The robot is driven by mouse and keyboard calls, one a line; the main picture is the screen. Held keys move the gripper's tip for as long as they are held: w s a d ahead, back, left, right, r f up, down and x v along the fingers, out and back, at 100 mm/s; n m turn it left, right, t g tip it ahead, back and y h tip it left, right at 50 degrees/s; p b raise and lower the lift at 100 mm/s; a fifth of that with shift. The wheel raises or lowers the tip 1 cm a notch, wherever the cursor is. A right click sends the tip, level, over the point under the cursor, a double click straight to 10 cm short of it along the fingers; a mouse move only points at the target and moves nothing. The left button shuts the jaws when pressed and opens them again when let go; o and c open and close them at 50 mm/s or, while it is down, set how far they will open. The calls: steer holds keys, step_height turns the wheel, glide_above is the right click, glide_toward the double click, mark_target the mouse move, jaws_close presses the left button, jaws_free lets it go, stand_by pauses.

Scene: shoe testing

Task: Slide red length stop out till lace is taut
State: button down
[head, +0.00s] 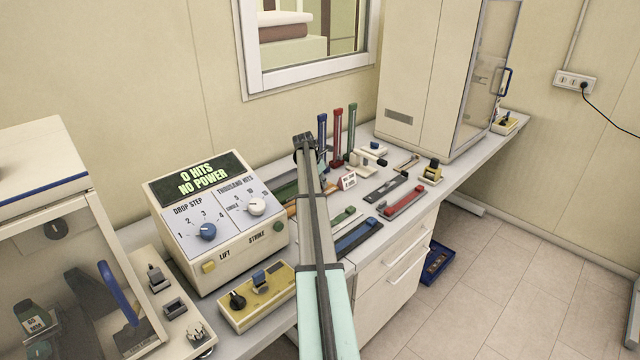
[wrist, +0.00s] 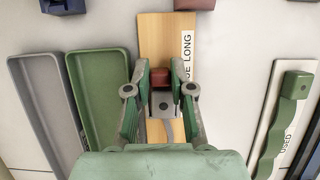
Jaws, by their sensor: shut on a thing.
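My gripper (wrist: 161,82) is shut on a small red block, the red length stop (wrist: 159,76), on a wooden board (wrist: 158,38) with a white label ending in "LONG". A grey piece with a dark round spot (wrist: 164,104) lies just below the red block, between the fingers. The lace cannot be made out clearly, and the lower part of the board is hidden by my gripper. In the head view my gripper (head: 305,143) is at the bench's back, with my arm covering most of the board.
A green tray (wrist: 100,88) and a grey tray (wrist: 45,110) lie left of the board. A green wavy piece on a white plate (wrist: 285,120) lies at right. In the head view, blue, red (head: 337,135) and green uprights stand right of my gripper, and a control box (head: 215,215) stands left.

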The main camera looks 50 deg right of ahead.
steer(key=c, duration=1)
jaws_free()
steer(key=v, duration=1.2)
steer(key=shift+s, duration=0.1)
